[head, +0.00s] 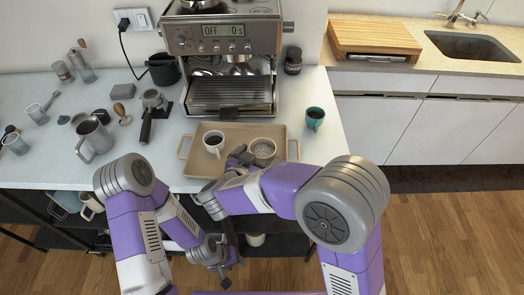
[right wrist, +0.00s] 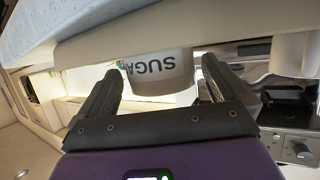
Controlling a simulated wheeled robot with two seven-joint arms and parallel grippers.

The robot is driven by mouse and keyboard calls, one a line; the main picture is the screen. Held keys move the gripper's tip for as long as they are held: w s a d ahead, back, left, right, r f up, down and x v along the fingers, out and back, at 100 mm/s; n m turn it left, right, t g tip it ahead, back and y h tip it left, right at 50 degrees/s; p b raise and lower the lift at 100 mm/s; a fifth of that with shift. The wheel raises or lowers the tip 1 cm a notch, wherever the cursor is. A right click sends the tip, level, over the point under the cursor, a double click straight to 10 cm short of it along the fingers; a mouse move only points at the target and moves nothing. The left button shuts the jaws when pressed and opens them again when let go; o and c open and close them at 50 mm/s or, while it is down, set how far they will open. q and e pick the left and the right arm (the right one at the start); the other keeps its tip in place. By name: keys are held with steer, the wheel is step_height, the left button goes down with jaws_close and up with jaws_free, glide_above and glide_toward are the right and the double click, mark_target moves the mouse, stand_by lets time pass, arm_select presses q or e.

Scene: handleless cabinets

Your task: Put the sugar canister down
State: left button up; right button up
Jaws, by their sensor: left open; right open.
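The sugar canister (head: 263,147), pale and round with a speckled grey top, stands on the right part of the tan tray (head: 222,133). In the right wrist view the canister (right wrist: 160,84) shows its dark lettering "SUGA" between and beyond the fingers. My right gripper (head: 240,156) is open, at the canister's left side in the head view. Whether a finger touches it I cannot tell. My left gripper (head: 224,272) is open and empty, low in front of the counter's edge.
A white cup (head: 214,143) of dark drink stands on the tray, left of my right gripper. The espresso machine (head: 228,65) is behind the tray. A teal mug (head: 315,118) stands to the right. A portafilter (head: 152,112) and a metal pitcher (head: 95,138) are at left.

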arm_select(q)
step_height(320, 180, up, 2)
steer(key=shift+r+p, duration=0.2)
steer(key=shift+p, duration=0.8)
arm_select(e)
steer(key=v, duration=0.9)
